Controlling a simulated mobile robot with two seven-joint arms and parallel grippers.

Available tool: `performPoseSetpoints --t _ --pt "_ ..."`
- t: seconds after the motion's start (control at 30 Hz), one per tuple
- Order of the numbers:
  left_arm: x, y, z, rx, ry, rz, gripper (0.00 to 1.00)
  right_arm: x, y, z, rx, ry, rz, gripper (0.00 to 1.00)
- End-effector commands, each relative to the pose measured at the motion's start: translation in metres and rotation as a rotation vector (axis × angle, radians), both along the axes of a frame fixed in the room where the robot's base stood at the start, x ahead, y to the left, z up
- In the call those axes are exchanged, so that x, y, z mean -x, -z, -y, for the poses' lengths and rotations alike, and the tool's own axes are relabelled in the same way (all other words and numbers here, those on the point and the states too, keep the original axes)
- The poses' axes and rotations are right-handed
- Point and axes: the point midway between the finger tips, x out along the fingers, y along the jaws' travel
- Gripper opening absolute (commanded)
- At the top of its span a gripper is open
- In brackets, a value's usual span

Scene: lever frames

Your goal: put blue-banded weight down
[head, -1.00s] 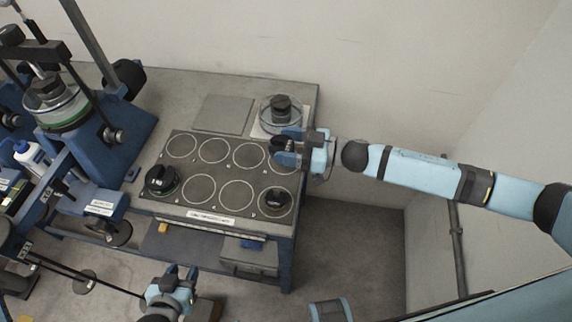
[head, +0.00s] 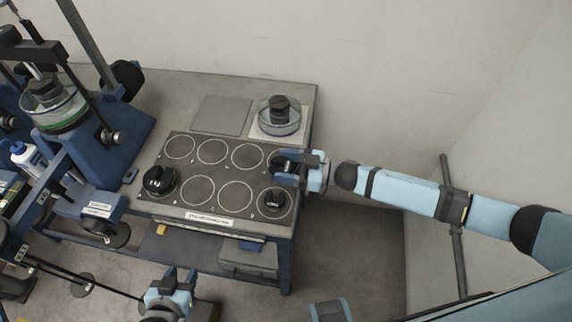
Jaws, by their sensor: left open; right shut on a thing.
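My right gripper (head: 284,169) is shut on a dark weight (head: 279,160) at the far right circle of the back row on the grey board (head: 206,157). The gripper hides much of this weight, and its band colour does not show clearly. I cannot tell whether it touches the board. A dark weight with a green band (head: 160,181) stands on the front row's left circle. Another dark weight (head: 274,201) stands on the front row's right circle. My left gripper (head: 180,272) is open and empty, low in the picture in front of the bench.
A clear dish (head: 280,118) with a dark weight in it stands on a pale plate behind the board. A grey square plate (head: 222,115) lies beside it. Blue lever machinery (head: 110,140) stands at the left. Several board circles are empty.

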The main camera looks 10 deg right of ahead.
Motion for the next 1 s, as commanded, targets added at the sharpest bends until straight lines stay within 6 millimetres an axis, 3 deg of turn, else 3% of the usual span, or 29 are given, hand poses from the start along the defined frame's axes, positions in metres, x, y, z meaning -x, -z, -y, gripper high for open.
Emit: performPoseSetpoints --t 0.07,0.1,0.2,0.57,1.0 --pt "0.000 0.002 0.000 0.000 0.000 0.000 0.43 0.000 0.002 -0.001 -0.002 -0.001 0.001 0.33" --pt "0.000 0.001 0.000 0.000 0.000 0.000 0.43 0.000 0.003 0.000 0.000 0.000 0.000 0.69" --pt "0.000 0.001 0.000 0.000 0.000 0.000 0.43 0.000 0.003 0.000 0.000 0.000 0.000 0.90" --pt "0.000 -0.003 0.000 0.001 0.001 0.001 0.43 0.001 -0.003 0.003 0.001 0.001 -0.002 0.90" --pt "0.000 -0.018 0.001 0.002 0.000 0.002 0.43 0.027 -0.002 0.064 0.001 0.000 0.000 0.90"
